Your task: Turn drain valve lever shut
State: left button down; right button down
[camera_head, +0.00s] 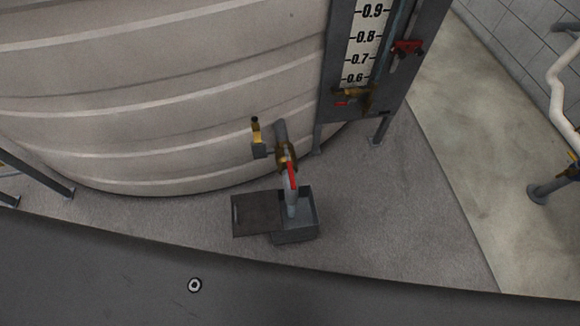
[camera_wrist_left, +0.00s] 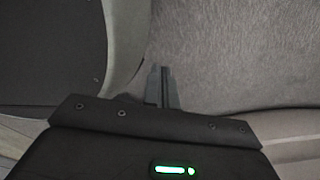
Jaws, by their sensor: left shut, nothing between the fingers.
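The drain valve's red lever (camera_head: 292,175) is in the middle of the head view, on a brass valve body (camera_head: 286,157) at the end of a grey pipe from the tank. The lever points down, roughly along the pale outlet pipe (camera_head: 292,200) below it. That outlet ends over an open grey drain box (camera_head: 296,236) in the floor. My left gripper (camera_wrist_left: 162,85) shows only in the left wrist view, fingers together and empty over a grey floor. The valve is not in that view, and neither gripper shows in the head view.
The large ribbed tank (camera_head: 160,100) stands behind the valve. A small yellow-handled fitting (camera_head: 256,132) is just left of the valve. A flat lid (camera_head: 255,215) lies beside the drain box.

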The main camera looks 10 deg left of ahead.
aim_at(289, 166)
jog(key=z, duration=0.55)
jog(key=k, duration=0.75)
jog(key=z, duration=0.65)
